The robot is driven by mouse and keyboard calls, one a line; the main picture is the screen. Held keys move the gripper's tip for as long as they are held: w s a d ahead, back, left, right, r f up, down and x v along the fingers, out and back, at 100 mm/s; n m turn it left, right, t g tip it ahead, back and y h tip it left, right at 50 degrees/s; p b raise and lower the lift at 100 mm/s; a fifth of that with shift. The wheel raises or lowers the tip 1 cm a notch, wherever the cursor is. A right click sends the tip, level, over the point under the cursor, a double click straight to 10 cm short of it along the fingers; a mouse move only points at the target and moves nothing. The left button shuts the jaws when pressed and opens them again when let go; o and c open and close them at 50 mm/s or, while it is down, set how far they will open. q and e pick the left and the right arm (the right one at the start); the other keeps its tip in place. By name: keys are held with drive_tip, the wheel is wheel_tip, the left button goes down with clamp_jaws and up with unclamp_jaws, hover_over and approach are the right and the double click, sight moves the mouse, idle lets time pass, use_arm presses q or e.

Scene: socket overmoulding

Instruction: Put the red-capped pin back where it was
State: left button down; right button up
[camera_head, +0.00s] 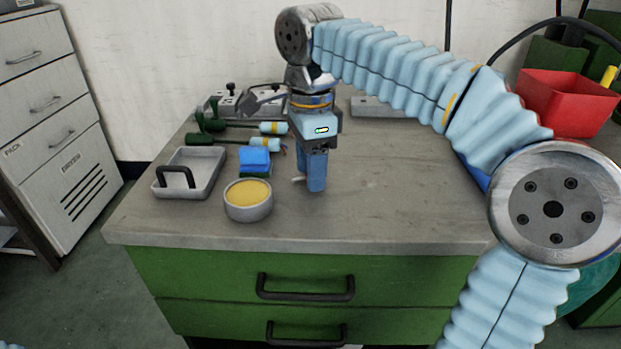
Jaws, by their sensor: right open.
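My right gripper (315,184) points straight down over the middle of the bench top, to the right of the round tin. It is open, though its fingers overlap from this angle. A small pale piece (298,180) shows at the left side of its fingers; I cannot tell whether it is a pin or part of the gripper. No red cap can be made out. Grey fixture blocks with black knobs (229,100) stand at the back of the bench, partly hidden behind my right wrist. My left gripper is not in view.
On the grey bench (400,205) are a grey tray (207,165) with a black handle-like piece, a round tin (248,211) with yellow contents, a blue block (254,157) and dark green cabled parts (203,138). A red bin (565,100) stands right. The bench's right-front is clear.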

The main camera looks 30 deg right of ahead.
drive_tip(key=shift+c, duration=0.3)
clamp_jaws()
drive_tip(key=shift+r, duration=0.1)
